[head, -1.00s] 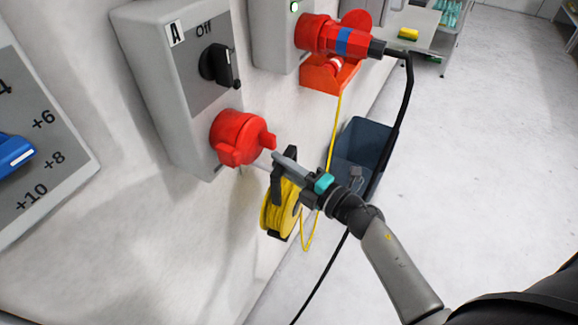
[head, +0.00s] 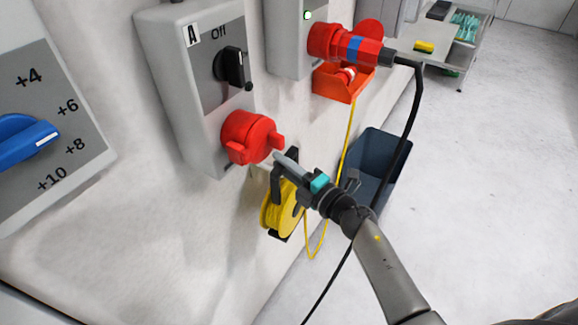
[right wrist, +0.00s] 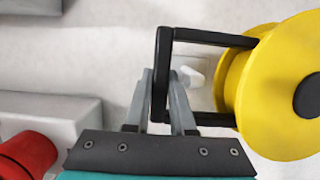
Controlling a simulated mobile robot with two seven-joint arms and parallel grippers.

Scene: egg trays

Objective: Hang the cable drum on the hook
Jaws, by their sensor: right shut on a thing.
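The yellow cable drum (head: 279,212) hangs below my right gripper (head: 284,170) beside the wall, under the red socket. It also shows at the right of the right wrist view (right wrist: 275,90). My right gripper (right wrist: 163,100) is shut on the drum's black handle (right wrist: 162,70), whose bar stands between the two fingers. A small pale peg (right wrist: 194,76), likely the hook, sticks out from the wall behind the handle frame. In the head view a pale piece (head: 259,169) shows left of the handle, partly hidden. I cannot tell whether handle and hook touch. My left gripper is not in view.
A grey switch box (head: 180,90) with a red socket (head: 248,138) is just above the drum. A red plug (head: 345,45) with a black cable is further right. A dark blue bin (head: 380,155) stands on the floor behind my right arm. A yellow cord hangs beside it.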

